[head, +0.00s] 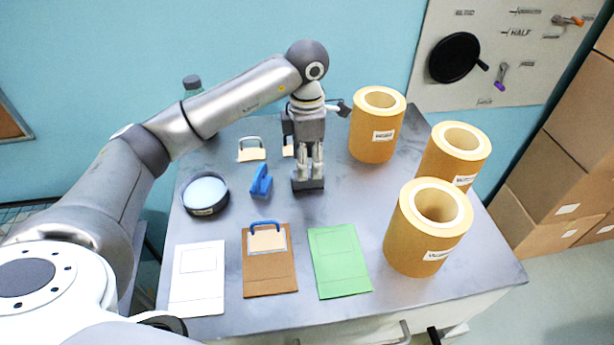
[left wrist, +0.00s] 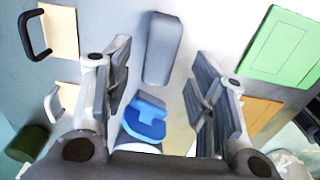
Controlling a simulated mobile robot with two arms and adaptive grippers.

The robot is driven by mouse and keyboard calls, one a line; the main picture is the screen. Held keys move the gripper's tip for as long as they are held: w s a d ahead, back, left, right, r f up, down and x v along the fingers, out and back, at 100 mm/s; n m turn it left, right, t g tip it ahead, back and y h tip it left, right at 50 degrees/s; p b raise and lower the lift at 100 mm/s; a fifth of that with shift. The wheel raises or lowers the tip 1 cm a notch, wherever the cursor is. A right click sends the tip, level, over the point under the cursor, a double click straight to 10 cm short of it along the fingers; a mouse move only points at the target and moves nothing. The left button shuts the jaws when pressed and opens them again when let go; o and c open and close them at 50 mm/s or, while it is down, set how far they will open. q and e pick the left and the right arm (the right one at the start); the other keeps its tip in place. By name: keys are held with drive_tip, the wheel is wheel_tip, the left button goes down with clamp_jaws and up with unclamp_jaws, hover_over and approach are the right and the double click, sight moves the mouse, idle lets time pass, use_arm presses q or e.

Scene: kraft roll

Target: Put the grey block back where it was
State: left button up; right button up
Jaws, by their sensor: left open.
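The grey block (head: 308,185) lies on the table under my left gripper. In the left wrist view the grey block (left wrist: 162,48) is long with rounded edges, and it sits beyond and between the fingers. My left gripper (head: 309,172) points down with its fingers apart, close above the block; I cannot tell whether they touch it. It also shows in the left wrist view (left wrist: 160,92), empty between the fingers. My right gripper is not in view.
White (head: 197,280), brown (head: 270,280) and green (head: 340,262) sheets lie in front. Kraft rolls (head: 376,140) stand at right. Handled cream plates (head: 251,155) lie behind.

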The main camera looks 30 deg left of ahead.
use_arm(q)
wheel_tip(320, 180, up, 7)
drive_tip(key=b, duration=0.1)
drive_tip(key=shift+f, duration=0.15)
idle(0.6)
